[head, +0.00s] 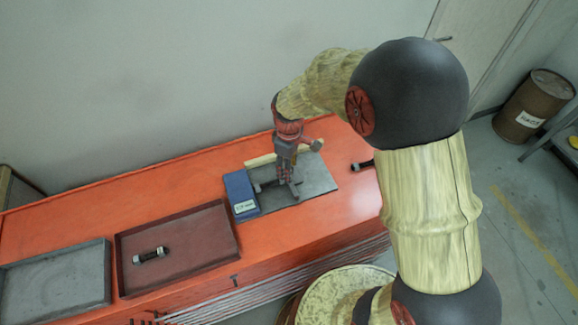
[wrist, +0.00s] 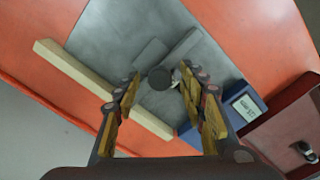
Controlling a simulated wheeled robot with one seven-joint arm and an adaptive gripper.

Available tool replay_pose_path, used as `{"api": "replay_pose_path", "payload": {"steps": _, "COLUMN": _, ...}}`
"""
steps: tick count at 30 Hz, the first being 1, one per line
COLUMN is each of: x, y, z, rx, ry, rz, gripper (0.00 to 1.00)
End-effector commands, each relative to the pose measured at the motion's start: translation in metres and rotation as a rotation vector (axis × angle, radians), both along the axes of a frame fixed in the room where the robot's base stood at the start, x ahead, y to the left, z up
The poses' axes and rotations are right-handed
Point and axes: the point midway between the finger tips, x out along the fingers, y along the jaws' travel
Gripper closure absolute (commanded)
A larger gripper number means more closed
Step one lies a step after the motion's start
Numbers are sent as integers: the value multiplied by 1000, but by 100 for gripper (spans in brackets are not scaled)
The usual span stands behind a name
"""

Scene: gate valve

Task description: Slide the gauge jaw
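The gauge (wrist: 184,46) lies on a grey plate (wrist: 105,30) and shows grey bar-like pieces in the wrist view. A dark round knob (wrist: 160,78) stands up from it; I cannot tell for sure which piece is the sliding jaw. A blue box with a small display (wrist: 246,106) is beside the gauge, and it also shows in the head view (head: 240,190). My gripper (wrist: 159,76) is open, pointing down over the gauge, with the knob between its fingertips in the picture. Contact cannot be told. In the head view my gripper (head: 287,172) hides part of the gauge.
A cream bar (wrist: 95,85) lies along the plate's edge. A dark red tray (head: 190,225) holds a bolt (head: 150,256); a grey tray (head: 55,285) is at its left. Another bolt (head: 362,165) lies right of the plate. The orange bench (head: 130,195) has bare room behind the trays.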

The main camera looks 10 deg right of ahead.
Motion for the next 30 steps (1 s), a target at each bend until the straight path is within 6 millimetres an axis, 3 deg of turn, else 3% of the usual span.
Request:
{"api": "replay_pose_path", "payload": {"steps": 21, "x": 0, "y": 0, "z": 0, "rx": 0, "ry": 0, "rz": 0, "gripper": 99}}
{"api": "replay_pose_path", "payload": {"steps": 30, "x": 0, "y": 0, "z": 0, "rx": 0, "ry": 0, "rz": 0, "gripper": 100}}
